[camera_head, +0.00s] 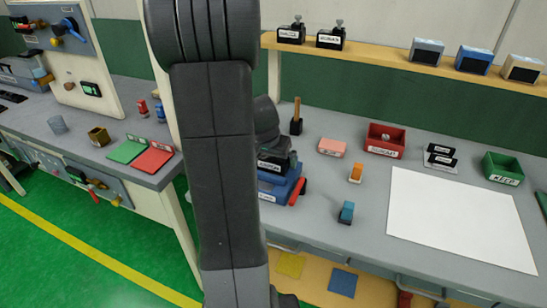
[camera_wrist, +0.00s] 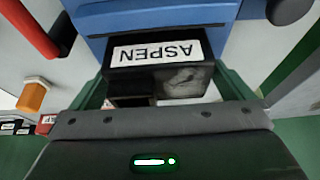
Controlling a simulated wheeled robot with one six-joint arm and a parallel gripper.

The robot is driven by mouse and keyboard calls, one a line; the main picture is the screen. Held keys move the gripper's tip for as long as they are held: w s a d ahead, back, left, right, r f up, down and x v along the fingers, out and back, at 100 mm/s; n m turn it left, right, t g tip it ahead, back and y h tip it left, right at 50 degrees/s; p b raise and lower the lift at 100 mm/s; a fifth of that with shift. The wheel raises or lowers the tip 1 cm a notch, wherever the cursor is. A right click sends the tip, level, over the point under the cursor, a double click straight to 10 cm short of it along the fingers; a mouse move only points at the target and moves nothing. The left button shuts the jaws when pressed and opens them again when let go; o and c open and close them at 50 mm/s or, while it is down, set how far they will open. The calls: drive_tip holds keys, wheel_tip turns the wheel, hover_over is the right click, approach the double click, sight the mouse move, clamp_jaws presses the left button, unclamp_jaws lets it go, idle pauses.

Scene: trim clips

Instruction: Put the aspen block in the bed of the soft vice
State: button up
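The aspen block (camera_wrist: 188,80) is dark, with a white label reading ASPEN, upside down in the wrist view. It sits between the green fingers of my gripper (camera_wrist: 160,92), which appear closed on its two sides. A blue vice (camera_wrist: 150,18) with a red handle lies just beyond the block. In the head view the vice (camera_head: 285,188) stands on the bench, partly hidden by my arm. The block (camera_head: 272,163) shows there as a dark labelled shape over the vice. I cannot tell whether block and vice touch, nor read the vice's label.
A red handle (camera_head: 298,191) sticks out at the vice's right. A blue item (camera_head: 346,212), an orange item (camera_head: 356,172), a pink block (camera_head: 332,147) and a red bin (camera_head: 384,140) stand to the right. A white sheet (camera_head: 460,218) covers clear bench.

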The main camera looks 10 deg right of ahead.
drive_tip(key=shift+r, duration=0.1)
drive_tip(key=shift+a+r, duration=0.1)
drive_tip(key=shift+r, duration=0.4)
drive_tip(key=v, duration=1.1)
drive_tip(key=shift+s, duration=0.1)
drive_tip(key=shift+c, duration=0.4)
